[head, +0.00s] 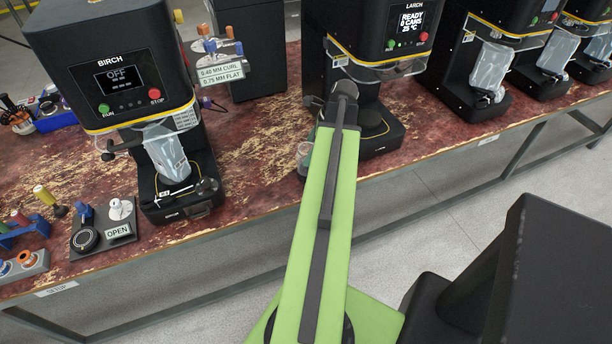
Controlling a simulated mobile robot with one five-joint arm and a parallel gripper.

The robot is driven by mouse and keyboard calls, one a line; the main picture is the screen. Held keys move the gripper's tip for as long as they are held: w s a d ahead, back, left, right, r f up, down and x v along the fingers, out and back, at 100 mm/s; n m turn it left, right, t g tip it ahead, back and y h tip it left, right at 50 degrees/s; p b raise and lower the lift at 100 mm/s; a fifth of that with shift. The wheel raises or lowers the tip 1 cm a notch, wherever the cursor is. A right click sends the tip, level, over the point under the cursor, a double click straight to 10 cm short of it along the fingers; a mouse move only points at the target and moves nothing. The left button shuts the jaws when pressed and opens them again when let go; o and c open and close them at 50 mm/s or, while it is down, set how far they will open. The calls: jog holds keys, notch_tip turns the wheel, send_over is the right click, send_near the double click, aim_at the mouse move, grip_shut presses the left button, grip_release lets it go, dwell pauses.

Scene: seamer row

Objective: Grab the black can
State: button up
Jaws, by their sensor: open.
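No black can is clearly recognisable in the head view. A dark round shape (373,122) shows on the base of the LARCH machine (368,40), just right of my arm. I cannot tell whether it is a can or part of the machine. My green arm rises from the bottom middle toward that machine, and its dark far joint overlaps the machine's front. My gripper is not visible; it is hidden behind the arm or out of frame. The LARCH display reads "READY 0 CANS 25 °C".
The BIRCH machine (110,60), display "OFF", stands left with a clear guard. More machines stand right. A clear rounded thing (304,154) is beside my arm. The worn red bench (250,170) has bare patches between machines.

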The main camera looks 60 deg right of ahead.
jog(key=shift+w+f, duration=0.15)
jog(key=shift+f, duration=0.2)
jog(key=b+x, duration=0.5)
jog(key=shift+f, duration=0.3)
jog(key=shift+a+r, duration=0.1)
jog(key=shift+r, duration=0.1)
jog(key=c, duration=1.4)
jog(key=shift+c, duration=0.2)
notch_tip(320, 180, up, 10)
jog(key=p, duration=1)
jog(key=shift+r+p, duration=0.15)
jog(key=shift+p, duration=0.2)
